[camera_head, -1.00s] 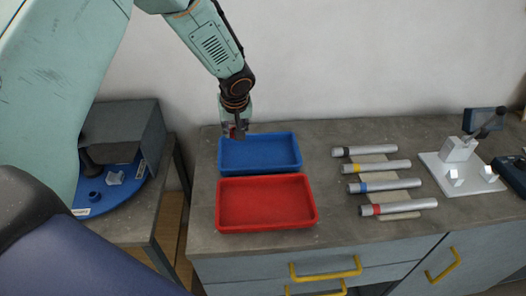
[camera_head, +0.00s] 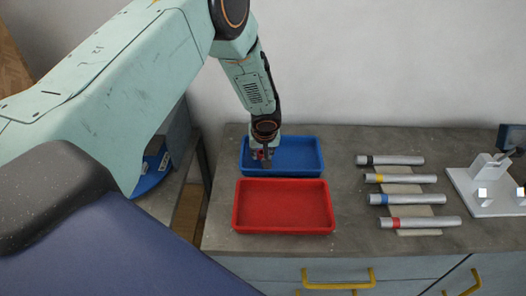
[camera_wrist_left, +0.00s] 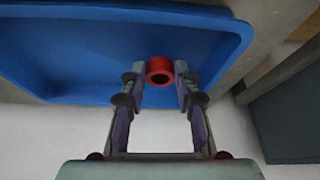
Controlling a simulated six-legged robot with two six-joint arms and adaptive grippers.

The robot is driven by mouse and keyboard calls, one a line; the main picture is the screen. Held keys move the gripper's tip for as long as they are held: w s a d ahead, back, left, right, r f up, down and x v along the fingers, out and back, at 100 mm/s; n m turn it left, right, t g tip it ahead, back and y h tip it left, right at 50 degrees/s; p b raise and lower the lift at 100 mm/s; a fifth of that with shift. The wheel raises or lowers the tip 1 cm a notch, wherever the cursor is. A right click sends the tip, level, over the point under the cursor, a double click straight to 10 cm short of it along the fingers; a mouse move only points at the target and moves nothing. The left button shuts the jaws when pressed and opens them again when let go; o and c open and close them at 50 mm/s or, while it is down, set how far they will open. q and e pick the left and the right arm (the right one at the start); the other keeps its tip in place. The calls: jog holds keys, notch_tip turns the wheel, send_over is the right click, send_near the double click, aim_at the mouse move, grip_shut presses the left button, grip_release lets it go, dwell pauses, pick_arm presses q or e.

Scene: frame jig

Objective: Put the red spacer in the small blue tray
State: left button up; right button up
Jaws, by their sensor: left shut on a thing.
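The small blue tray (camera_head: 300,155) lies on the bench at the back left, behind the red tray. My left gripper (camera_head: 264,160) points down over the left part of the blue tray. In the left wrist view the gripper (camera_wrist_left: 160,78) is shut on the red spacer (camera_wrist_left: 160,66), a short ring with a hole, held between the fingertips. The blue tray's floor and wall (camera_wrist_left: 90,60) show behind it. I cannot tell whether the spacer touches the tray floor. My right gripper is not in view.
A red tray (camera_head: 284,230) sits just in front and is empty. Several grey tubes with coloured bands (camera_head: 405,199) lie to the right on a rack. A white fixture (camera_head: 484,190) stands at the far right. A blue round board (camera_head: 152,175) is partly hidden by my arm.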

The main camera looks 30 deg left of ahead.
pick_arm(q)
jog(key=shift+w+a+f, duration=0.2)
jog(key=shift+a+f, duration=0.1)
jog(key=shift+f, duration=0.1)
jog(key=shift+s+d, duration=0.2)
jog(key=shift+d, duration=0.05)
jog(key=shift+d+b, duration=0.1)
jog(key=shift+b, duration=0.3)
jog(key=o, duration=0.9)
jog(key=shift+w+a+f, duration=0.15)
jog(key=shift+a+f, duration=0.05)
jog(key=shift+a, duration=0.05)
jog(key=shift+d+r, duration=0.15)
